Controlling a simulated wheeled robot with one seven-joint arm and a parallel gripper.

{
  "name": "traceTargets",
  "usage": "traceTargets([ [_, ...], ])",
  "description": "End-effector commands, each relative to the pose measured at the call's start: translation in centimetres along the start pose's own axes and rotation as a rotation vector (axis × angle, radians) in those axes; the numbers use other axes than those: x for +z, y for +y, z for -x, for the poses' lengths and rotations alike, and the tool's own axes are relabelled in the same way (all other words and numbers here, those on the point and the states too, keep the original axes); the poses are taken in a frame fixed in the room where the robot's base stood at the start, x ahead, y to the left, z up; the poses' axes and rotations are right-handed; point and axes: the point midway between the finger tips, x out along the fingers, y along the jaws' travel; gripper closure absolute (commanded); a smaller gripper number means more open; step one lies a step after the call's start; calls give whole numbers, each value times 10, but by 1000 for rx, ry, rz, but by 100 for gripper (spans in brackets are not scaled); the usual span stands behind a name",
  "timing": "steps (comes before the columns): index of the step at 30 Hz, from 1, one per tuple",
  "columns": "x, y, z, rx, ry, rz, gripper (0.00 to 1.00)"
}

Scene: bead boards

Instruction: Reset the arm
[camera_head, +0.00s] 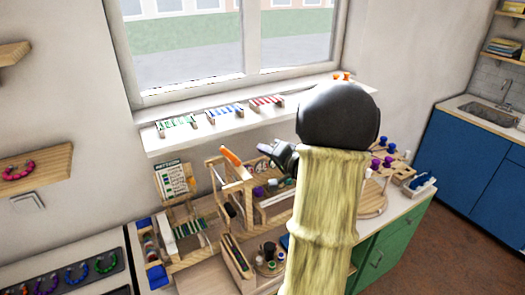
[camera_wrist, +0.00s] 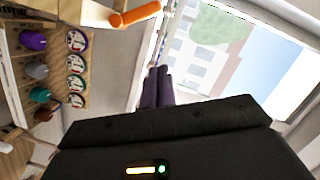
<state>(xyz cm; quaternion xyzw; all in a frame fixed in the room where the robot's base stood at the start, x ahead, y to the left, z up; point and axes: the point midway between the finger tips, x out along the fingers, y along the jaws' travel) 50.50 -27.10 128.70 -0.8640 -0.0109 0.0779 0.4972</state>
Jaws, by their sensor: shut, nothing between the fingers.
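My gripper (camera_head: 268,150) is shut and empty in the head view, held in the air in front of the window sill and above the work table. Its closed dark fingers (camera_wrist: 157,88) also show in the wrist view, pointing towards the wall and window, with nothing between them. My black wrist and sleeved arm hide part of the table's right side in the head view.
An orange-handled item (camera_head: 231,156) lies on the wooden rack (camera_head: 237,187) left of my gripper. Several bead boards (camera_head: 225,111) stand on the sill (camera_head: 200,137). Bead cups and a wooden turntable (camera_head: 372,203) fill the table. Blue cabinets (camera_head: 462,150) stand far right.

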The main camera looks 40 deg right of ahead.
Motion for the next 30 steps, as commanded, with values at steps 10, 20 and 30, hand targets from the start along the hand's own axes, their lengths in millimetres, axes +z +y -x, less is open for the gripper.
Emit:
traceTargets([
  [10, 1, -1, -1, -1, -3, 0, 100],
  [20, 31, -6, -24, 153, 3, 172, 100],
  [30, 129, -7, -20, 527, -208, 518, 100],
])
